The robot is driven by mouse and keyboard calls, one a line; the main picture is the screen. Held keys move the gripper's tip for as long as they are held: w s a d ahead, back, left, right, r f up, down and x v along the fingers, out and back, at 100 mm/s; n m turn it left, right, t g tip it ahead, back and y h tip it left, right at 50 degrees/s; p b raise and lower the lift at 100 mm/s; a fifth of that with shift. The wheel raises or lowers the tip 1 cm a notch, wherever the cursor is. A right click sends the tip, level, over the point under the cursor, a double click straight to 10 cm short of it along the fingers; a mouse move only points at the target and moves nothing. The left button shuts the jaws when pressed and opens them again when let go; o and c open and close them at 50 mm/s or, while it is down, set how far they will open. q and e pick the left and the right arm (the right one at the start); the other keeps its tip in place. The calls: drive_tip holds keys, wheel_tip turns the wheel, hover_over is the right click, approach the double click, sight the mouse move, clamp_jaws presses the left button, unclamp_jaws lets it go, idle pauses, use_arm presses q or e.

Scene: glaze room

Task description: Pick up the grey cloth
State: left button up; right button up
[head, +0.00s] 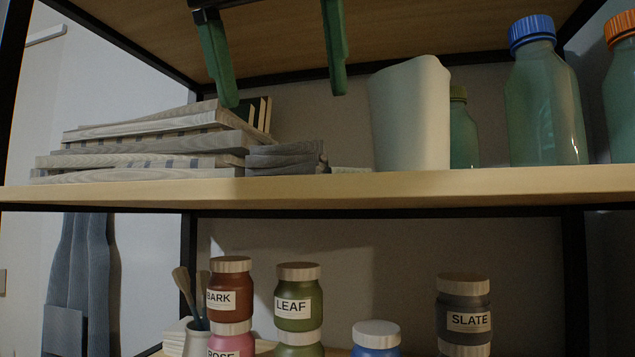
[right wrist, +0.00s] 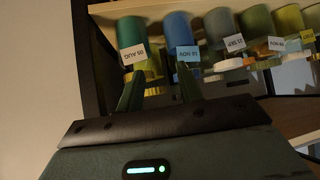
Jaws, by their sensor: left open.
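A small folded grey cloth (head: 285,157) lies on the upper wooden shelf, just right of a taller stack of grey and striped folded pieces (head: 150,150). My left gripper (head: 285,99) is open and empty, with its two green fingers pointing down above the cloth. Its fingertips are clear of the cloth, one toward each side of it. My right gripper (right wrist: 161,75) shows in the right wrist view with its fingers apart and nothing visible between them, in front of a row of jars.
A pale cup (head: 410,115) and capped bottles (head: 545,105) stand right of the cloth on the shelf (head: 480,183). Labelled jars (head: 296,300) stand below. Blue-grey fabric (head: 80,265) hangs at lower left. Labelled jars (right wrist: 180,35) also fill the right wrist view.

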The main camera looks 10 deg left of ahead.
sight(289, 144)
use_arm(q)
drive_tip(key=shift+s+r, duration=0.2)
drive_tip(key=shift+s, duration=0.05)
drive_tip(key=shift+s+r, duration=0.1)
drive_tip(key=shift+s, duration=0.15)
drive_tip(key=shift+x, duration=0.9)
drive_tip(key=shift+w+f, duration=0.1)
drive_tip(key=shift+f, duration=0.45)
drive_tip(key=x, duration=0.5)
use_arm(e)
drive_tip(key=shift+s, duration=0.4)
